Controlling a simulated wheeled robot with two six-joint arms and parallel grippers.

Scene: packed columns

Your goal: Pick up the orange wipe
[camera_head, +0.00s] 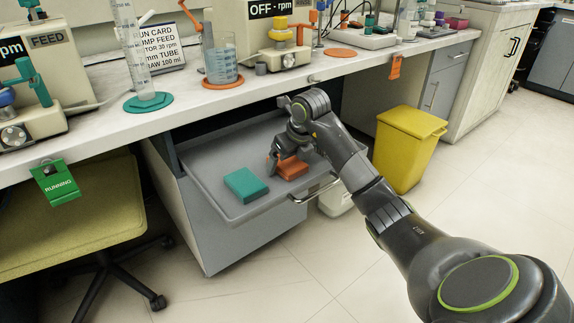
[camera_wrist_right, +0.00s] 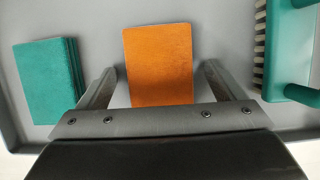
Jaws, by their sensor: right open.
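The orange wipe (camera_head: 291,167) lies flat in an open grey drawer (camera_head: 228,203). In the right wrist view the wipe (camera_wrist_right: 158,62) is a flat orange rectangle, centred between my fingers. My right gripper (camera_head: 284,158) reaches down over the drawer at the wipe. In the wrist view my right gripper (camera_wrist_right: 158,72) is open, with one finger on each side of the wipe and a gap on both sides. How far the fingertips are above the drawer floor is hard to tell. My left gripper is not in view.
A teal stack of wipes (camera_head: 245,185) lies left of the orange one. A teal brush (camera_wrist_right: 290,50) lies to its right in the wrist view. The bench top (camera_head: 190,110) overhangs the drawer's back. A yellow bin (camera_head: 406,150) stands right of the drawer.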

